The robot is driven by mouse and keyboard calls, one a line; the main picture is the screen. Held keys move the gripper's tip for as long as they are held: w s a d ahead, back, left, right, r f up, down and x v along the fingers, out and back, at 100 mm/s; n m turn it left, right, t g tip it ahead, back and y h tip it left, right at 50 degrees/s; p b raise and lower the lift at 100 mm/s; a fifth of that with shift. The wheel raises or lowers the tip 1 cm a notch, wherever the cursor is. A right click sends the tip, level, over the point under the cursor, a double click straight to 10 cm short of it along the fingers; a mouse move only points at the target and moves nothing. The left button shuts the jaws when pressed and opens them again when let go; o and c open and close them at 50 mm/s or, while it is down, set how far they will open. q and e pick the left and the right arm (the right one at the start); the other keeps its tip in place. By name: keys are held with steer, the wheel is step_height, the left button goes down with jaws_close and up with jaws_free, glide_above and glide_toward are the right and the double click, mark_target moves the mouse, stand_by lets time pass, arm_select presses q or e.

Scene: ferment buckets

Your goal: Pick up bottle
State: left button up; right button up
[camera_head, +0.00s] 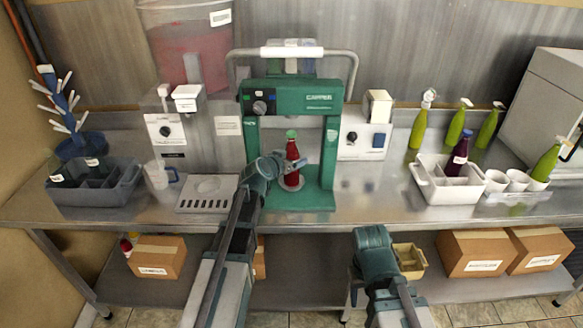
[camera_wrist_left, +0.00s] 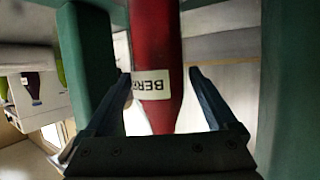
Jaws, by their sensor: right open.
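A red bottle (camera_head: 293,149) with a green cap stands upright in the green capper machine (camera_head: 326,150), on a small round seat. In the left wrist view the red bottle (camera_wrist_left: 155,50) has a white label, partly readable. My left gripper (camera_head: 288,167) reaches in from the front at the bottle's height. Its fingers (camera_wrist_left: 160,75) are spread, one on each side of the bottle, with a clear gap on the right side. Another dark bottle with a purple cap (camera_head: 461,150) stands in the white crate (camera_head: 448,192). My right gripper (camera_head: 354,285) is low in front of the bench, mostly hidden by its arm.
The capper's green posts (camera_wrist_left: 88,55) flank the left gripper closely. A grey crate (camera_head: 95,190), a clear jug (camera_head: 158,176) and a drain tray (camera_head: 206,193) are to the left. White cups (camera_head: 515,180) and green bottles (camera_head: 456,128) are to the right. Boxes (camera_head: 475,252) sit below.

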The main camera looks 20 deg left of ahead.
arm_select(q)
jaws_close()
steer(key=shift+r, duration=0.15)
arm_select(e)
steer(key=shift+r, duration=0.1)
